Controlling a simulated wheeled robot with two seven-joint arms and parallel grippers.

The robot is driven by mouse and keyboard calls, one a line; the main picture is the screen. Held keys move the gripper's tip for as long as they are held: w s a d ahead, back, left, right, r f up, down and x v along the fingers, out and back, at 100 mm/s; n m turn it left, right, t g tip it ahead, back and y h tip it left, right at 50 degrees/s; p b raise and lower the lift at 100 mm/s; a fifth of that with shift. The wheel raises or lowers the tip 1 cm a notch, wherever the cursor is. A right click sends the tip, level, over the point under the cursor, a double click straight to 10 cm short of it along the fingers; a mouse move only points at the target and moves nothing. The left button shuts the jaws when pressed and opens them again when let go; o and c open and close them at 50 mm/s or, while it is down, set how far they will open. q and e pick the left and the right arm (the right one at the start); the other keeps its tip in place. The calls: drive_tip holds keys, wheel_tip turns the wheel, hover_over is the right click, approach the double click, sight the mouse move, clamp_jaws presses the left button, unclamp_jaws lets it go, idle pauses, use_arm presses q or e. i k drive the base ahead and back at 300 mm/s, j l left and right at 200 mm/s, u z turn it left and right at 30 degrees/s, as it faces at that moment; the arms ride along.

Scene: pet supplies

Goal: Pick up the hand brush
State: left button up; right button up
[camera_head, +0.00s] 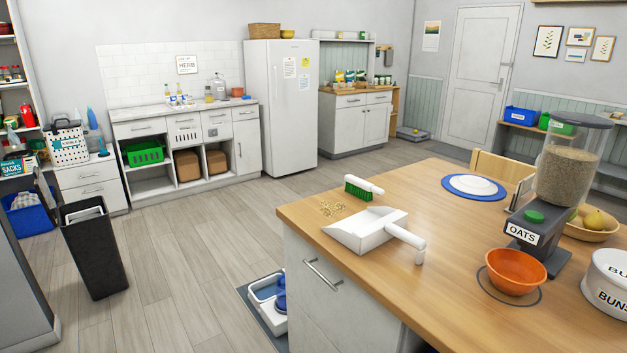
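The hand brush (361,188) lies on the wooden island top, near its far left edge. It has green bristles on the left and a white handle pointing right. A white dustpan (367,229) lies in front of it, with its handle toward the right. A small scatter of tan crumbs (332,209) lies left of the brush and behind the dustpan. Neither of my grippers shows in the head view.
The wooden island top (440,215) has bare room right of the brush. An oats dispenser (540,215), an orange bowl (515,271) and a white "BUNS" bowl (606,284) stand to the right. A blue mat (453,190) with a white plate lies behind.

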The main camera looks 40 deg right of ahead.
sight(362, 189)
drive_tip(key=i+j+z, duration=0.1)
drive_tip(key=i+z, duration=0.3)
drive_tip(key=i+j+z, duration=0.3)
drive_tip(key=i+z, duration=0.15)
drive_tip(key=i, duration=0.15)
